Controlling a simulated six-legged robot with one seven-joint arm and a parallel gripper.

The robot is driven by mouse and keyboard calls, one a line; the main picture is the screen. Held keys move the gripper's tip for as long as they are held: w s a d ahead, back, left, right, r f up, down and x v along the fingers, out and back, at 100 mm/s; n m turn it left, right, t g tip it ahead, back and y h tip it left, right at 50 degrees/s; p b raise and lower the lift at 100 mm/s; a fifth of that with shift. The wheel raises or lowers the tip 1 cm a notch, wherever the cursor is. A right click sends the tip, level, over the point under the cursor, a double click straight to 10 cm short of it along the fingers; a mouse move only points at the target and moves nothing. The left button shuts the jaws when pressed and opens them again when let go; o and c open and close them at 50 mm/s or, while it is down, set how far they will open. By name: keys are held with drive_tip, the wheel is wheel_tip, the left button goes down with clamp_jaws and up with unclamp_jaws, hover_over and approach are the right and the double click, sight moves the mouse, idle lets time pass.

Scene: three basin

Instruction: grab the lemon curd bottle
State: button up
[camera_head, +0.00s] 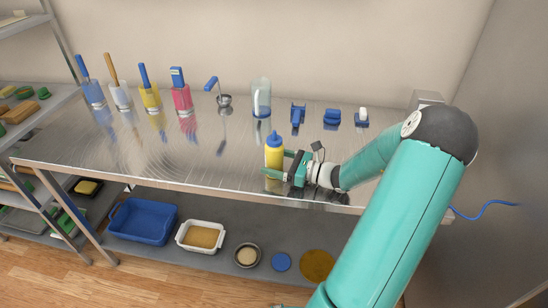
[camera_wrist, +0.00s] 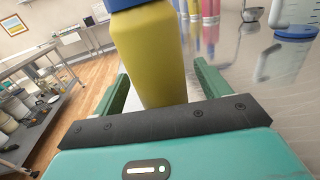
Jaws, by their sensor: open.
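The lemon curd bottle (camera_head: 274,157) is yellow with a blue pointed cap and stands upright near the front edge of the metal table (camera_head: 150,155). My gripper (camera_head: 274,164) is at the bottle, low on its body, coming from the right. In the wrist view the yellow bottle (camera_wrist: 150,58) stands between the two green fingers of my gripper (camera_wrist: 160,88). The fingers are open, one on each side of it. I cannot tell whether either finger touches the bottle. The bottle's lowest part is hidden by the gripper body in the wrist view.
Behind the bottle stand a clear jar (camera_head: 261,98), a ladle (camera_head: 223,99) and several small blue items to the right. Several colored containers with utensils stand at the back left. A blue basin (camera_head: 143,221) and a white basin (camera_head: 202,236) are on the lower shelf. The table's left middle is clear.

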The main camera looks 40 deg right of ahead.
drive_tip(key=shift+x, duration=1.15)
drive_tip(key=c, duration=1.2)
drive_tip(key=shift+r, duration=0.15)
